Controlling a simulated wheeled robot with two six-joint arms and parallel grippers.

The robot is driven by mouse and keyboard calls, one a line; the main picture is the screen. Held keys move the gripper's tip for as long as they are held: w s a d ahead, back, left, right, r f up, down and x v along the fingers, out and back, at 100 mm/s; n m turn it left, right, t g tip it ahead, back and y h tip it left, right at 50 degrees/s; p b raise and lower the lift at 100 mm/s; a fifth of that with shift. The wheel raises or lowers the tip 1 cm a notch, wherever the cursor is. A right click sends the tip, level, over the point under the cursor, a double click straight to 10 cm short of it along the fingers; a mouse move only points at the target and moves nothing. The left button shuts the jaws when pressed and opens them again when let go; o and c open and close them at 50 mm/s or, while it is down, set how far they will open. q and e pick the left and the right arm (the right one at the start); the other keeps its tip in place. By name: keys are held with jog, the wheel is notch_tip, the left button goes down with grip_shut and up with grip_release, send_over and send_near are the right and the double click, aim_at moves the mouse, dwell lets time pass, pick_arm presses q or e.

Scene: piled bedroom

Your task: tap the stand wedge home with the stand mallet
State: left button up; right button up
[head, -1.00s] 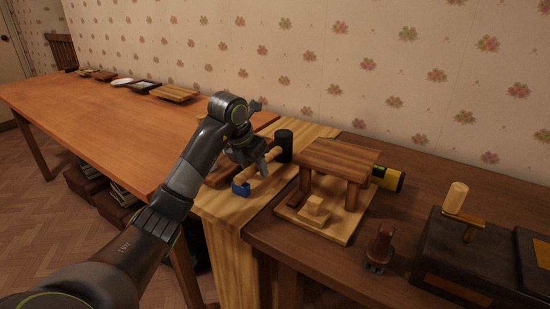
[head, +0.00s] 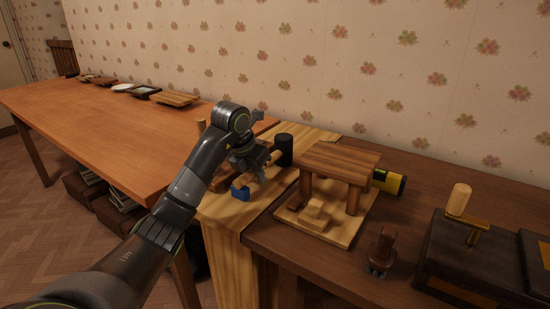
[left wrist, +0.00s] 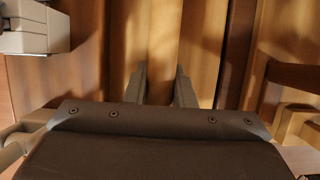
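The mallet lies on the light wood surface, with a dark cylindrical head (head: 285,149) and a pale wooden handle (head: 277,158); a blue block (head: 240,193) is at the handle's near end. My left gripper (head: 254,168) is over the handle and hides part of it. In the left wrist view, its two fingers (left wrist: 162,88) are apart, with the handle (left wrist: 165,40) running between them; firm contact does not show. The stand (head: 340,159) is a small wooden table on a pale base board. A pale stepped block, seemingly the wedge (head: 317,210), sits at its front. My right gripper is not in view.
A yellow and black cylinder (head: 389,181) lies behind the stand. A dark brown piece (head: 381,250) stands front right, near a dark box (head: 470,262) with a wooden-handled tool (head: 459,199). The long orange-brown table (head: 110,120) at left is largely clear.

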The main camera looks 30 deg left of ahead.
pick_arm(q)
grip_shut()
jog(key=shift+r+p, duration=2.75)
jog(key=shift+r, duration=0.85)
